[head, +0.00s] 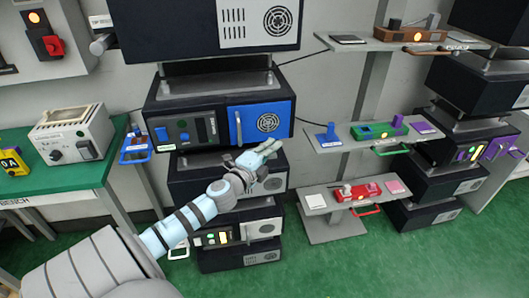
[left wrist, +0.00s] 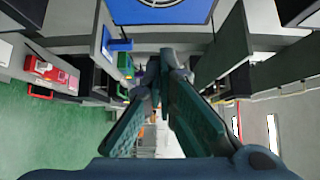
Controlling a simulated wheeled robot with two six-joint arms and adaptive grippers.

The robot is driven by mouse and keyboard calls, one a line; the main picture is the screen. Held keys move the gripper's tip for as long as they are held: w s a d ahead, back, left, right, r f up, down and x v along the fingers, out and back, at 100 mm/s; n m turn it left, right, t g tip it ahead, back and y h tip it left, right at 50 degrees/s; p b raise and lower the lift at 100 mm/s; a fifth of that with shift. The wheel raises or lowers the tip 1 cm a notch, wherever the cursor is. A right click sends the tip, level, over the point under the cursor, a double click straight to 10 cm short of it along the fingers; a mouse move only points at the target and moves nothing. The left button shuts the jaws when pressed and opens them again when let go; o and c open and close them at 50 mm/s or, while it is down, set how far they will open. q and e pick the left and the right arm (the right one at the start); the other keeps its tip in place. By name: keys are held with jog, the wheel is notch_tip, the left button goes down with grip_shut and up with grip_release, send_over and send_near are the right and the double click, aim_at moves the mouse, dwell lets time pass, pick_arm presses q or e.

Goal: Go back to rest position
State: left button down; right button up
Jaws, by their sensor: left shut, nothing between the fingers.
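My left arm comes in from the lower left in the head view. My left gripper (head: 272,149) is shut and empty, just below the front of the unit with the blue panel (head: 283,112). In the left wrist view the two dark fingers (left wrist: 162,66) meet near the middle with nothing between them. The blue panel (left wrist: 160,11) shows at the top of that view. I cannot tell whether the gripper touches the unit. My right gripper is not in view.
Shelves to the right hold a green fixture (head: 379,130) and a red fixture (head: 358,191). A wooden fixture (head: 411,35) stands on the top shelf. A green bench (head: 65,176) with a beige box (head: 72,132) is at the left. The green floor (head: 330,265) in front is clear.

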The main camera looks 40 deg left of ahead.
pick_arm(q)
jog(key=s, duration=0.2)
jog(key=shift+s+d+f+b, duration=0.2)
jog(key=shift+s+d+b, duration=0.1)
jog(key=shift+s, duration=0.1)
